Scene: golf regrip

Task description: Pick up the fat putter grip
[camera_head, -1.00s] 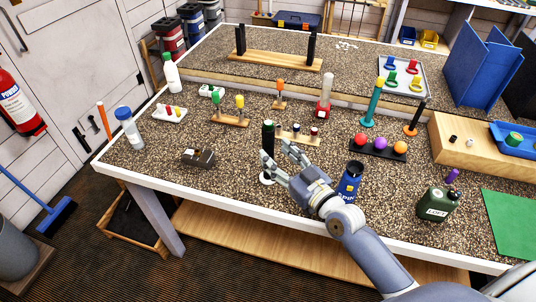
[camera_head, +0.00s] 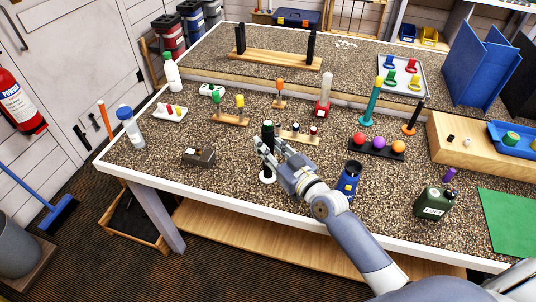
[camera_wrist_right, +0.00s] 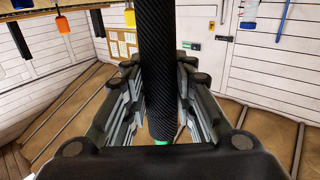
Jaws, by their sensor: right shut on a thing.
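The fat putter grip (camera_head: 268,131) is a thick black upright cylinder with a green end, above a round white base (camera_head: 267,179) near the table's front. My right gripper (camera_head: 266,147) reaches it from the right, and its fingers are closed around it. In the right wrist view the dark, textured grip (camera_wrist_right: 156,60) stands between the two fingers of my right gripper (camera_wrist_right: 160,95), with a bit of green at its lower end. The fingers partly hide the grip's lower part in the head view. My left gripper is not in view.
A blue can (camera_head: 348,180) stands right of the gripper, beside my right arm. A small wooden rack (camera_head: 299,136) is just behind the grip. A dark box (camera_head: 199,157) lies to the left. A tray of colored balls (camera_head: 377,146) is behind right. Bare tabletop lies front left.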

